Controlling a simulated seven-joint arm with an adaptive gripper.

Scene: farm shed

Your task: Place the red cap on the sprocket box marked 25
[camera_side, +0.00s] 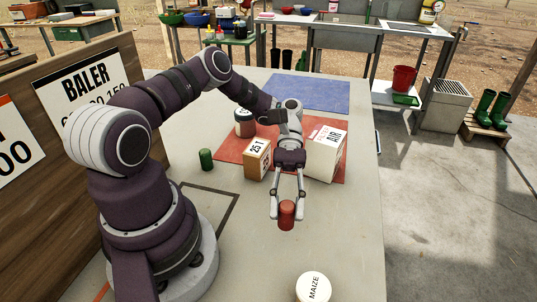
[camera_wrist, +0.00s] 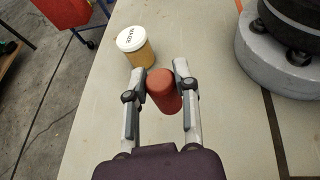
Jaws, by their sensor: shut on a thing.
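A red cap (camera_side: 286,216), a small cylinder, is held between the fingers of my gripper (camera_side: 287,207) over the near right part of the table. It also shows in the wrist view (camera_wrist: 164,91), between the two fingertips (camera_wrist: 160,88). The sprocket box, a brown box marked "25 T" (camera_side: 257,158), stands on the red mat behind and left of my gripper in the side view. Its top looks bare. The box is not in the wrist view.
A white box marked "AIR" (camera_side: 325,153) and a round tin (camera_side: 244,125) stand on the red mat (camera_side: 228,147). A green cylinder (camera_side: 206,159) stands left of the mat. A jar labelled "MAIZE" (camera_side: 313,288) is at the near edge. A blue mat (camera_side: 310,92) lies farther back.

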